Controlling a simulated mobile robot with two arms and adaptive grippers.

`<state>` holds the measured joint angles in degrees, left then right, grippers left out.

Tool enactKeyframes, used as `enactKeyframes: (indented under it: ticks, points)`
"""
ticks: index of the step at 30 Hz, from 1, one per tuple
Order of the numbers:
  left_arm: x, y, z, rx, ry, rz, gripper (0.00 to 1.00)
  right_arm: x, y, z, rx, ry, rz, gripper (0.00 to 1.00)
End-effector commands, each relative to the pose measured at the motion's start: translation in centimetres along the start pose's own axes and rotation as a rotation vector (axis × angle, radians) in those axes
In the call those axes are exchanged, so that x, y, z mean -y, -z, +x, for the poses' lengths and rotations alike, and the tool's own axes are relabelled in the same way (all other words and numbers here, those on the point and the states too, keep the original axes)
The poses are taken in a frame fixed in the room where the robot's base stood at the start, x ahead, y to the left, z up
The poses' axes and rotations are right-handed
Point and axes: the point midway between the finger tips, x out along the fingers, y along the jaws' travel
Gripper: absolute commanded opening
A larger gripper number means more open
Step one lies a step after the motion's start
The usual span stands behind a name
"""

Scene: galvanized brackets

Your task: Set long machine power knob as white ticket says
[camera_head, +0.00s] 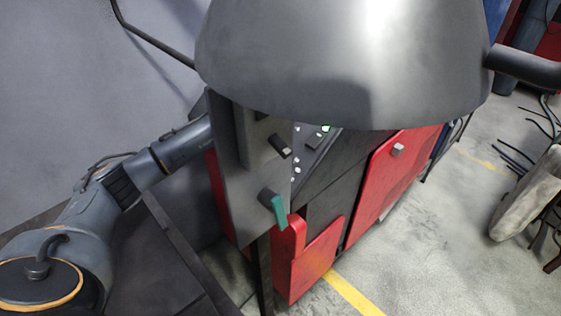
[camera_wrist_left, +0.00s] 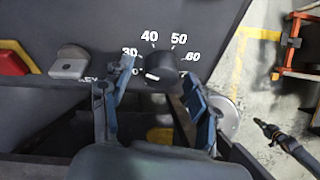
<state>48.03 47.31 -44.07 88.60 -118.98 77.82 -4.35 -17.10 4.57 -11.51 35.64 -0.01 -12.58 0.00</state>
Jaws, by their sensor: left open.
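A black round knob (camera_wrist_left: 161,66) with a white pointer mark sits on a dark panel in the left wrist view. White numbers 30, 40, 50 and 60 arc above it. The pointer faces left and slightly down, near a label partly hidden by a finger and ending in 0. My left gripper (camera_wrist_left: 157,76) is open, with one fingertip on each side of the knob; I cannot tell whether they touch it. In the head view my left arm reaches behind the machine's grey side panel (camera_head: 235,190), hiding the gripper. I see no white ticket. My right gripper is not in view.
Left of the knob are a grey key switch (camera_wrist_left: 70,62) and a red button (camera_wrist_left: 12,63) on yellow. The machine has red doors (camera_head: 385,185) and a teal-tipped lever (camera_head: 279,210). A large grey rounded shape blocks the upper head view.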

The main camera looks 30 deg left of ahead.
Motion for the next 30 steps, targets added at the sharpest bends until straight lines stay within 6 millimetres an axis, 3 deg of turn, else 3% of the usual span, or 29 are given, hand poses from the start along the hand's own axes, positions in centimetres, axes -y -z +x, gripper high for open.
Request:
enactKeyframes:
  ticks: [2, 9, 10, 20, 30]
  points:
    - [0.0, 0.0, 0.0, 0.000, 0.000, 0.000, 0.58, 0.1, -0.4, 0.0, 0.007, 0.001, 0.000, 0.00]
    - [0.0, 0.0, -0.1, 0.000, 0.000, 0.000, 0.09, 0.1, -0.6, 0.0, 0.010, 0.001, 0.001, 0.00]
    - [0.0, 0.0, -0.1, 0.000, 0.000, 0.000, 0.06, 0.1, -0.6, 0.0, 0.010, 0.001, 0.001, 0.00]
    - [0.0, 0.0, 0.1, -0.002, -0.013, 0.050, 0.06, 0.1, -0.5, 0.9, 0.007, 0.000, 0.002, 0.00]
    - [0.1, 0.0, 0.3, -0.021, -0.077, 0.275, 0.06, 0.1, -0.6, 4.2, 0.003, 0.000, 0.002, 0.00]
